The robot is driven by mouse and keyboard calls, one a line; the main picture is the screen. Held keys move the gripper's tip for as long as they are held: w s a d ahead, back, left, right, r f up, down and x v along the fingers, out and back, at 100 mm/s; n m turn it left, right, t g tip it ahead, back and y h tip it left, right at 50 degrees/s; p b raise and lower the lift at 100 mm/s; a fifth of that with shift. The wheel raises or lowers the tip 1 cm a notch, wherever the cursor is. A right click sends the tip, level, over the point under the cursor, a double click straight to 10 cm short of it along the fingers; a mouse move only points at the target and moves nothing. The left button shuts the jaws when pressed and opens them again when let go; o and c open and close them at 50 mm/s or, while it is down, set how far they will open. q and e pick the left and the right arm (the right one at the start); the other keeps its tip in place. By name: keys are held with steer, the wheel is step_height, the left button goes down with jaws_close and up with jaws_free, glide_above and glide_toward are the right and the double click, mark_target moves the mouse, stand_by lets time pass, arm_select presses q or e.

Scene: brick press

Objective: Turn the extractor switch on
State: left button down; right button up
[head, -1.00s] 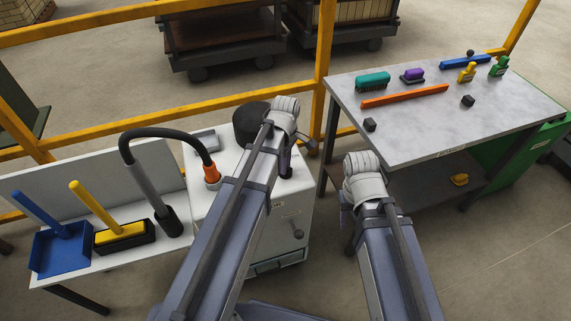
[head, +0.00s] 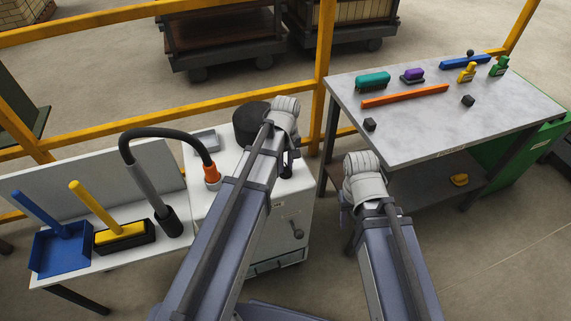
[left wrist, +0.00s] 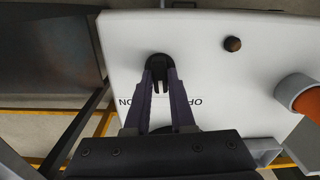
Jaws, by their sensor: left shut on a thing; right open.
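The extractor is a white cabinet (head: 205,240) with a black hose (head: 165,133) and an orange cuff (head: 211,173) on its top. In the left wrist view its switch (left wrist: 159,61) is a dark round-ended piece on the white top. Dark lettering shows upside down, ON at left and partly covered lettering at right. My left gripper (left wrist: 160,77) is shut on the switch; its fingers hide much of it, and I cannot tell its setting. In the head view my left gripper (head: 289,160) is mostly behind its arm. My right gripper (head: 345,215) is open, low between cabinet and table.
A dark round knob (left wrist: 233,44) stands near the switch. A white bench (head: 100,262) at left holds a blue dustpan (head: 60,255) and a yellow-handled brush (head: 120,232). A grey table (head: 420,125) at right carries several small items. Yellow railing (head: 323,70) stands behind.

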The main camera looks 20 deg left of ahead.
mark_target(285, 167)
arm_select(q)
steer(key=m, duration=0.5)
steer(key=shift+m, duration=2.4)
steer(key=c, duration=0.8)
jaws_free()
steer(key=shift+o, duration=0.2)
step_height(285, 167, up, 8)
steer(key=p, duration=0.8)
steer(key=shift+f, duration=0.1)
